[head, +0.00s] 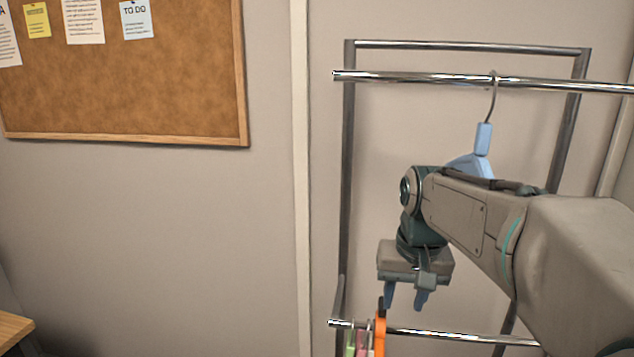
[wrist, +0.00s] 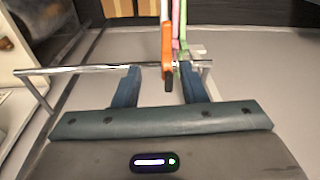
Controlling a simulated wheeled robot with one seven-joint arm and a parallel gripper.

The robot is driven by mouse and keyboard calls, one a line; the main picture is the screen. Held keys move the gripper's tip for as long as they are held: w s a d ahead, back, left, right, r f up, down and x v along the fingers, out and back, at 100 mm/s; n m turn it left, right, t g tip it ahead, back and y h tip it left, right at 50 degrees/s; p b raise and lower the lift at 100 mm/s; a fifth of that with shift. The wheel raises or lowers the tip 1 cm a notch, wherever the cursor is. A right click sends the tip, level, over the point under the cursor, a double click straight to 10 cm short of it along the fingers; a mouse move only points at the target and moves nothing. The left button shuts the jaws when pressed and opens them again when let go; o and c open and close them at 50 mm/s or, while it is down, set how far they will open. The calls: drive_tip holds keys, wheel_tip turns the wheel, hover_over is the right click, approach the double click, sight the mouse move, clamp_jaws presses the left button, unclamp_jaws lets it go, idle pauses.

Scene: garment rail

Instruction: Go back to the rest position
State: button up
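My gripper (head: 405,297) points down in the head view, below my arm and just above the lower rail. Its two blue fingers are apart with nothing held between them; they also show spread in the wrist view (wrist: 160,88). An orange hanger (head: 380,335) on the lower rail is close to the left finger in the head view. In the wrist view the orange hanger (wrist: 167,45) has its dark end in the gap between the fingers; I cannot tell its distance. A light-blue hanger (head: 483,138) hangs from the upper rail, its lower part hidden by my arm.
The upper chrome rail (head: 420,78) and lower chrome rail (head: 450,337) belong to a dark frame (head: 348,180). Green and pink hangers (head: 361,342) sit beside the orange one. A wooden surface (head: 14,328) is at lower left. The space before the left wall looks clear.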

drive_tip(key=s+f+t, duration=0.1)
drive_tip(key=s+f, duration=0.3)
drive_tip(key=s, duration=0.2)
drive_tip(key=s+f+n, duration=0.1)
drive_tip(key=s+f, duration=0.3)
drive_tip(key=s, duration=0.3)
drive_tip(key=shift+s+a+t, duration=0.25)
drive_tip(key=shift+s+t, duration=0.05)
drive_tip(key=shift+t, duration=0.1)
